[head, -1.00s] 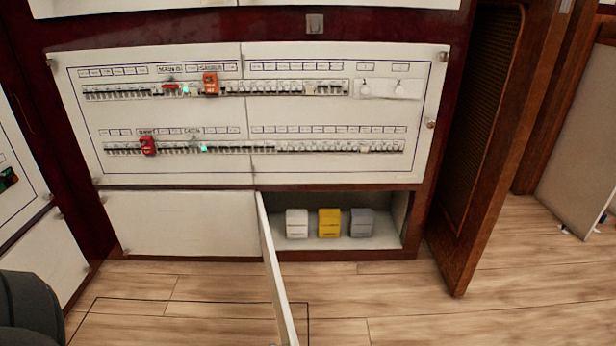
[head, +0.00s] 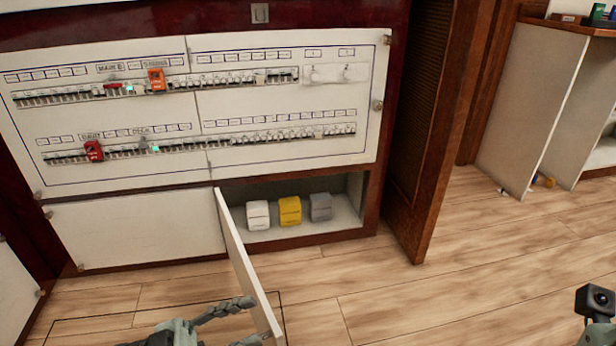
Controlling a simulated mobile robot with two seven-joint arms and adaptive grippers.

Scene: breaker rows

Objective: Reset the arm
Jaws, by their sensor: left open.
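My left gripper (head: 252,321) is at the bottom of the head view, in front of the cabinet and close to the open lower door (head: 248,268). Its fingers are spread and nothing shows between them. Its lower finger is cut by the picture edge. The breaker panel (head: 205,125) stands upright behind, with two rows of breakers. An orange tag (head: 156,80) is on the upper row and a red tag (head: 93,151) on the lower row. My right gripper's fingers are not in view; only a dark wrist part shows at the lower right edge.
The open lower compartment holds a white box (head: 258,215), a yellow box (head: 290,211) and a grey box (head: 320,207). A brown wooden door (head: 421,140) stands open right of the cabinet. White shelving (head: 530,105) is at the far right. The wooden floor (head: 440,290) between is clear.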

